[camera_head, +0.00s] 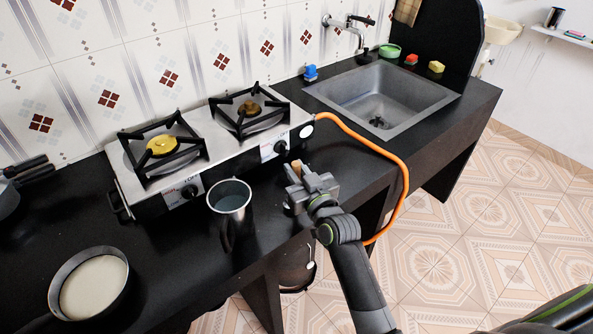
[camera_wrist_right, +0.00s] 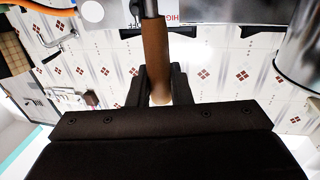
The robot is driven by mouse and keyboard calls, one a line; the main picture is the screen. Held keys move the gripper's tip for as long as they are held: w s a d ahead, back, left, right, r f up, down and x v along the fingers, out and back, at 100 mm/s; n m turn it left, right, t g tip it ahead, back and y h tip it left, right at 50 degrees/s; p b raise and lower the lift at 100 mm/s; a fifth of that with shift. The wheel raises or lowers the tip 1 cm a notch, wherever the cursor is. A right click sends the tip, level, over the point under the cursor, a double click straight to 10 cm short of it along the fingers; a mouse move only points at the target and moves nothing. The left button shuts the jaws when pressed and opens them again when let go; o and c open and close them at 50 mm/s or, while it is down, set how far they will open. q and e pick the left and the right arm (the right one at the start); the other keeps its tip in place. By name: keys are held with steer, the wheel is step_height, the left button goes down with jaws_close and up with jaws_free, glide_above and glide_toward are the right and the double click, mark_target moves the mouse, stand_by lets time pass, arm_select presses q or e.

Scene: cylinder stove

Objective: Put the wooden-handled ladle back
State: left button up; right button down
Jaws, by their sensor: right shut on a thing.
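My right gripper (camera_head: 312,185) is at the counter's front edge, in front of the stove's right end and to the right of the steel cup. It is shut on the wooden handle of the ladle (camera_head: 297,169), of which only a small tip shows in the head view. In the right wrist view the brown handle (camera_wrist_right: 155,48) lies between the two fingers (camera_wrist_right: 158,88), with a grey metal shaft beyond it. The ladle's bowl is out of sight. My left gripper is not in view.
A two-burner stove (camera_head: 128,182) stands against the tiled wall. A steel cup (camera_head: 231,205) stands close left of my right gripper. A pan with pale contents (camera_head: 62,275) is at lower left. An orange hose (camera_head: 404,185) loops right of the gripper, before the sink (camera_head: 415,96).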

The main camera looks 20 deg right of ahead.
steer(key=shift+f, duration=0.2)
steer(key=c, duration=1.3)
jaws_free()
steer(key=shift+r, duration=0.1)
steer(key=shift+r, duration=0.1)
steer(key=s+b, duration=0.1)
steer(key=s, duration=0.3)
steer(key=s+d+b, duration=0.1)
steer(key=s, duration=0.3)
steer(key=s+b, duration=0.1)
steer(key=s, duration=0.3)
steer(key=shift+d, duration=0.35)
